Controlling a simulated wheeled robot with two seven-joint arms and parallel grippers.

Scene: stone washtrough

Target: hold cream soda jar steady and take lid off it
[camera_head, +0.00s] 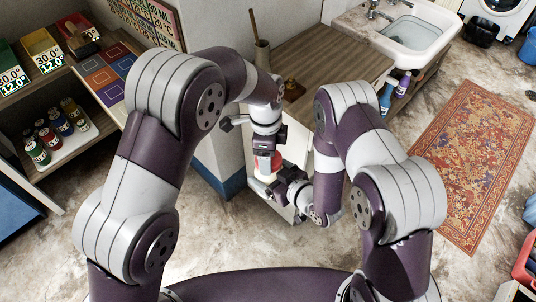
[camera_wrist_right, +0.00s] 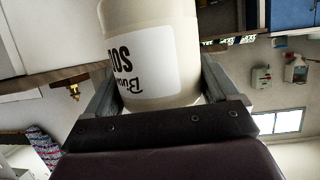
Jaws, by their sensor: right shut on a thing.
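The cream soda jar (camera_wrist_right: 150,60) fills the top of the right wrist view, with a white label and dark lettering that is partly cut off. My right gripper (camera_wrist_right: 158,82) has a finger on each side of the jar and is shut on it. In the head view my right gripper (camera_head: 268,182) is held out in front of the column of furniture. A red lid (camera_head: 268,162) shows just above it, with most of the jar hidden. My left gripper (camera_head: 266,152) points down from above at the lid. Its fingertips are hard to make out, so its grip is unclear.
A wooden counter (camera_head: 325,58) with a white sink (camera_head: 415,30) stands behind the grippers. A shelf at left holds a white tray (camera_head: 70,145) of small bottles. A patterned rug (camera_head: 470,150) lies on the floor at right.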

